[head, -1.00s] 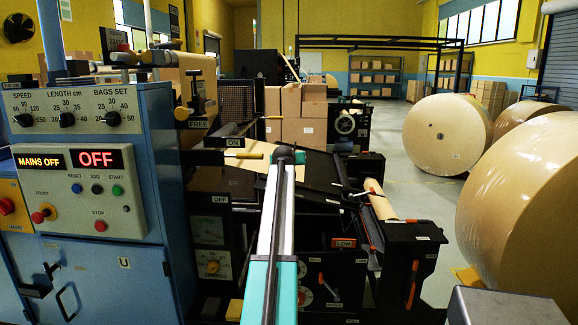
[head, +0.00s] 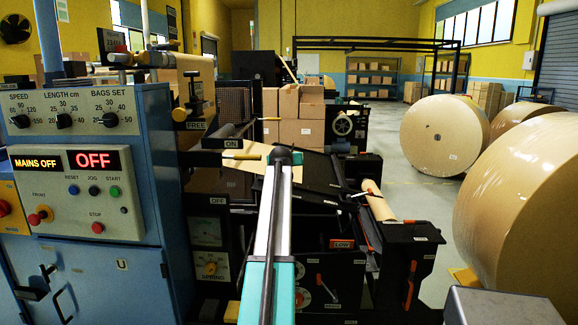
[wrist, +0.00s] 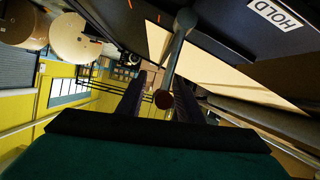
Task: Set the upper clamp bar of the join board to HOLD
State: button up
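In the wrist view a grey lever (wrist: 177,55) with a dark reddish round knob (wrist: 163,99) hangs from a dark bar (wrist: 225,28) with a white HOLD label (wrist: 275,13). My gripper (wrist: 160,88) is open, with its two dark fingers on either side of the knob. I cannot tell whether they touch it. In the head view my arm hides the gripper and the lever. The join board (head: 309,178) shows there as a dark sloping surface, with kraft paper (head: 250,158) beside my arm. Which position the bar is in is unclear.
A blue control cabinet (head: 85,180) with displays reading MAINS OFF and OFF stands at the left. Machine parts with orange-red handles (head: 410,284) lie right of my arm. Large kraft rolls (head: 444,134) stand at the right, with open floor between them and the machine.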

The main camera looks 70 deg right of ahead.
jog(key=v, duration=1.3)
jog(key=shift+s+b, duration=0.2)
jog(key=shift+b, duration=0.25)
jog(key=shift+s, duration=0.1)
